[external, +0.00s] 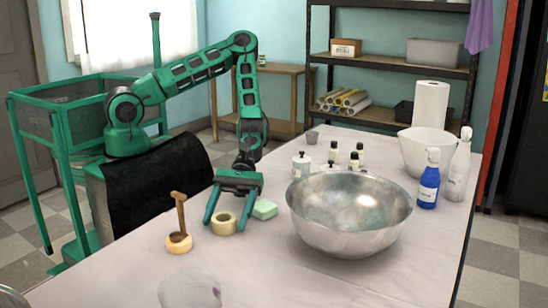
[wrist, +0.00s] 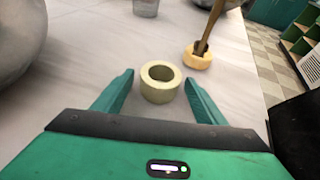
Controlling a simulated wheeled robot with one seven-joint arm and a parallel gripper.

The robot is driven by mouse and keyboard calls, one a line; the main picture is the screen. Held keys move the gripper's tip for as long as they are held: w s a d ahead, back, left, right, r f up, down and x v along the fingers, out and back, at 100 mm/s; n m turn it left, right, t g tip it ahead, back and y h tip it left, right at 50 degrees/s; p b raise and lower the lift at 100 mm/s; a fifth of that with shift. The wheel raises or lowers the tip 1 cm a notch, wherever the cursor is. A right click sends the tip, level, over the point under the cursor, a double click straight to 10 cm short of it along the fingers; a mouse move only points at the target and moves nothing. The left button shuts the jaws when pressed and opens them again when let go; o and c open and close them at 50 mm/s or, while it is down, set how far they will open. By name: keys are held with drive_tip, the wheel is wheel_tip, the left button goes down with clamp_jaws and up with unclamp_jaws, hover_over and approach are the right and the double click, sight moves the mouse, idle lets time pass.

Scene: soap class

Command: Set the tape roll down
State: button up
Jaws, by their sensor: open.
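The tape roll (external: 224,224) is a pale yellow ring lying flat on the table. In the wrist view the tape roll (wrist: 160,82) sits ahead of and between my open fingers, with a gap on each side. My gripper (external: 231,221) is open just above the table, its green fingers on either side of the roll. The fingers also show in the wrist view (wrist: 160,98). Nothing is held.
A green soap bar (external: 265,209) lies just right of my gripper. A wooden brush in a round holder (external: 179,242) stands at left. A large metal bowl (external: 348,238) is at right. A clear cup (external: 190,290) stands in front.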

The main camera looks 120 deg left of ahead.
drive_tip(key=shift+r, duration=0.5)
drive_tip(key=v, duration=1.2)
drive_tip(key=shift+r, duration=0.1)
drive_tip(key=s+d+m+g+y, duration=0.1)
drive_tip(key=s+d+m, duration=0.1)
drive_tip(key=s+d+m+g, duration=0.2)
drive_tip(key=s+d+m+g+y, duration=0.1)
drive_tip(key=s+d+m, duration=0.1)
drive_tip(key=d, duration=0.1)
drive_tip(key=shift+f+y, duration=0.3)
drive_tip(key=s+d+r+m+y, duration=0.2)
drive_tip(key=s+r+m+y, duration=0.3)
drive_tip(key=s+m, duration=0.6)
drive_tip(key=s+d+r+m+y, duration=0.3)
drive_tip(key=s+r+m+y, duration=0.2)
drive_tip(key=s+r+m, duration=0.5)
drive_tip(key=shift+s+d+r+m, duration=0.25)
drive_tip(key=shift+s+m, duration=0.35)
drive_tip(key=shift+s, duration=1.45)
